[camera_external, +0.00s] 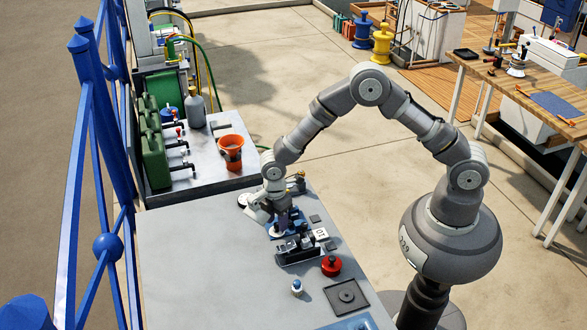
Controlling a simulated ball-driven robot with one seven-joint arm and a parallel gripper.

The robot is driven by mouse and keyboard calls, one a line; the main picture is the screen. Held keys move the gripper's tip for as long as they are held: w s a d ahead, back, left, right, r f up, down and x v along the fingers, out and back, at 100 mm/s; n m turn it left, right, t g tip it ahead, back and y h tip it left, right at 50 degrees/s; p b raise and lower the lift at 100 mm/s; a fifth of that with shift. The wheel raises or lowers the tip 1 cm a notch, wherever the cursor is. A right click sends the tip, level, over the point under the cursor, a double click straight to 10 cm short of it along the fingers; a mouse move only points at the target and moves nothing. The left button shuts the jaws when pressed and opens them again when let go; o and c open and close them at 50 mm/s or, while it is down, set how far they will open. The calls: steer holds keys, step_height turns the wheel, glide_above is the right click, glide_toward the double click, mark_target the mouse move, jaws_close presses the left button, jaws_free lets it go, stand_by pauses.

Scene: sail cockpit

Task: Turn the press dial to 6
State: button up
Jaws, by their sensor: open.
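My gripper (284,222) is at the end of the arm, low over the back right of the grey bench, and points down. It is open, but its fingers are small and dark here. It is directly above or beside a small blue-based fixture (276,233). I cannot tell whether it touches the fixture. A dark press-like unit (298,248) with a small white marked plate (320,233) stands just in front of the gripper. No dial face or number can be read; the dial may be hidden by the gripper or too small to tell.
A red round knob (331,266), a small white-and-blue piece (296,287) and a dark square plate (346,296) stand nearer the front. An orange bucket (231,150) is on the bench behind. The left part of the grey bench (190,270) is clear; a blue railing (88,170) runs beside it.

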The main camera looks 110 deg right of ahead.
steer(key=shift+f, duration=0.3)
steer(key=shift+c, duration=0.2)
jaws_close()
steer(key=shift+r+m, duration=0.1)
steer(key=shift+m, duration=0.2)
steer(key=m+p, duration=0.1)
steer(key=m, duration=0.2)
steer(key=shift+m+p, duration=0.4)
steer(key=shift+m, duration=2)
